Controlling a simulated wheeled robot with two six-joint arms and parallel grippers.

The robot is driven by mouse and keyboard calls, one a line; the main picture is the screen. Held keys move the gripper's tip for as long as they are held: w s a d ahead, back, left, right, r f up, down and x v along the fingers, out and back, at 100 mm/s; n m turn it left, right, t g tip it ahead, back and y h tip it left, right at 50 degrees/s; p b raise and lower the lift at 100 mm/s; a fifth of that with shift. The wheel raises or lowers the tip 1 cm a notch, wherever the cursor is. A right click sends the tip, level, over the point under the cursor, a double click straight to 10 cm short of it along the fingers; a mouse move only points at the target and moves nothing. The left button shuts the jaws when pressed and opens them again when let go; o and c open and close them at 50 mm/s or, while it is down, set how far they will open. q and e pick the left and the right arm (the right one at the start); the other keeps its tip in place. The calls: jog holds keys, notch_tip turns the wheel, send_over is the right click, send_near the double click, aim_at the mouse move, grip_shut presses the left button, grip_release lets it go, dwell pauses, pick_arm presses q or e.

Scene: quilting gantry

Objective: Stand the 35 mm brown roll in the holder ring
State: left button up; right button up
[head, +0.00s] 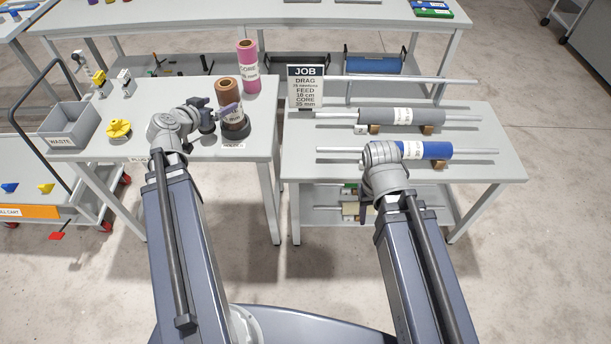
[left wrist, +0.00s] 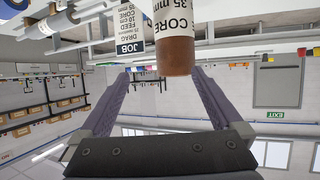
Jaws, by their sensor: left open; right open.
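The brown roll (head: 229,92) stands upright at the right part of the left table, its white label facing forward. Its base is in the dark holder ring (head: 237,132), above a small holder label.
A pink roll (head: 248,68) stands behind the brown one. A job sign (head: 305,86) stands at the right table's left edge. A grey roll (head: 400,117) and a blue roll (head: 424,150) lie on rods there. A waste bin (head: 70,125) and yellow knob (head: 119,130) are left.

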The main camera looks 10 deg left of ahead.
pick_arm(q)
jog(key=s+d+f+m+g+h, duration=0.1)
jog(key=d+f+m+g+h, duration=0.2)
jog(key=d, duration=0.8)
jog(key=s+d+f+g, duration=0.2)
jog(key=d+f+g, duration=0.25)
jog(key=d, duration=0.75)
jog(key=s+d+f+g+y, duration=0.2)
jog(key=s+d+g, duration=0.1)
jog(key=s+d, duration=0.3)
jog(key=s+d+f+g+y, duration=0.3)
jog(key=s+d, duration=0.3)
jog(key=s, duration=0.2)
